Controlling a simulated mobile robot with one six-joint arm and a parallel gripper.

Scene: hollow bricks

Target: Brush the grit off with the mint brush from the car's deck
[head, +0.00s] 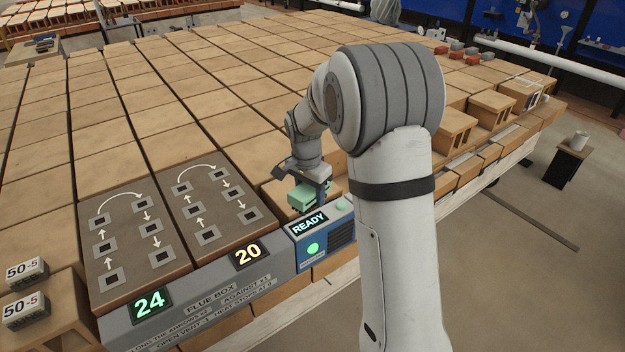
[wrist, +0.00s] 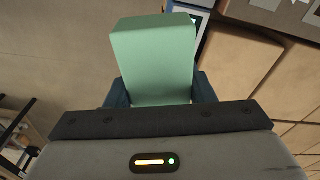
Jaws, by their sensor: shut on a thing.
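My gripper (head: 312,192) is shut on the mint brush (head: 302,198), a pale green block. In the wrist view the brush (wrist: 154,60) fills the space between the dark fingers of the gripper (wrist: 160,92) and sticks out beyond them. In the head view the brush is over the brick surface, just behind the blue and grey unit (head: 322,232) with a lit READY sign. I cannot tell whether it touches anything below. Its bristles are not visible. I cannot make out any grit.
Two dark panels with vents and arrows (head: 125,238) lie left of the gripper. The grey Flue Box front (head: 215,297) shows 24 and 20. Two 50-5 blocks (head: 25,272) sit at far left. Rows of tan bricks (head: 165,125) stretch behind. My arm hides part of the right side.

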